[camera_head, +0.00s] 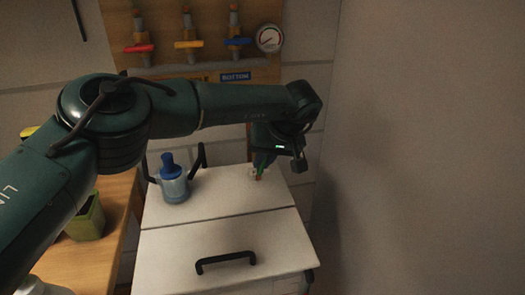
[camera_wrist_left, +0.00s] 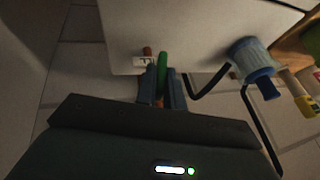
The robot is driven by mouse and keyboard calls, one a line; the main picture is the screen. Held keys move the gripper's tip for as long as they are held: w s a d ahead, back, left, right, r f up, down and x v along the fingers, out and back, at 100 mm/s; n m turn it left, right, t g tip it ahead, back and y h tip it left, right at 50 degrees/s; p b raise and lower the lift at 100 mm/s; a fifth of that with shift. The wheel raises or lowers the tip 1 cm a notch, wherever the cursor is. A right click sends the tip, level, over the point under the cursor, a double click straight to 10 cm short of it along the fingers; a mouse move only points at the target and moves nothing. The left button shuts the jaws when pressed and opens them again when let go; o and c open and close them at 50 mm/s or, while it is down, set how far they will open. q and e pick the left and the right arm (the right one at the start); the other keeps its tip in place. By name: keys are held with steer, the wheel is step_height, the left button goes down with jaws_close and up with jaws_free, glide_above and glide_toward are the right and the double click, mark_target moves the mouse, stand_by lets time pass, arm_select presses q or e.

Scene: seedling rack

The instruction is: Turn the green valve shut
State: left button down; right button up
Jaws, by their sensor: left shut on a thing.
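The green valve's handle (camera_wrist_left: 162,66) shows in the left wrist view as a green bar between my left fingers, next to a small orange-brown fitting (camera_wrist_left: 147,51) and a white tag. My left gripper (camera_wrist_left: 162,90) is shut on this handle. In the head view my left gripper (camera_head: 262,160) points down at the back right of the white cabinet top, with a bit of green and orange at its tips. The valve's body is mostly hidden, so I cannot tell its exact angle. My right gripper is not in view.
Red (camera_head: 139,48), yellow (camera_head: 188,44) and blue (camera_head: 237,42) valve handles and a round gauge (camera_head: 269,38) are on the board behind. A blue-capped bottle (camera_head: 174,185) stands on the white cabinet (camera_head: 215,230). A green pot (camera_head: 87,220) is at left; a wall closes the right.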

arm_select(q)
steer(key=shift+d+f+y, duration=0.1)
steer(key=shift+d+y, duration=0.05)
steer(key=shift+y, duration=0.55)
steer(key=shift+y+b, duration=0.35)
steer(key=shift+y, duration=0.15)
steer(key=shift+m, duration=0.3)
steer(key=c, duration=1.5)
jaws_free()
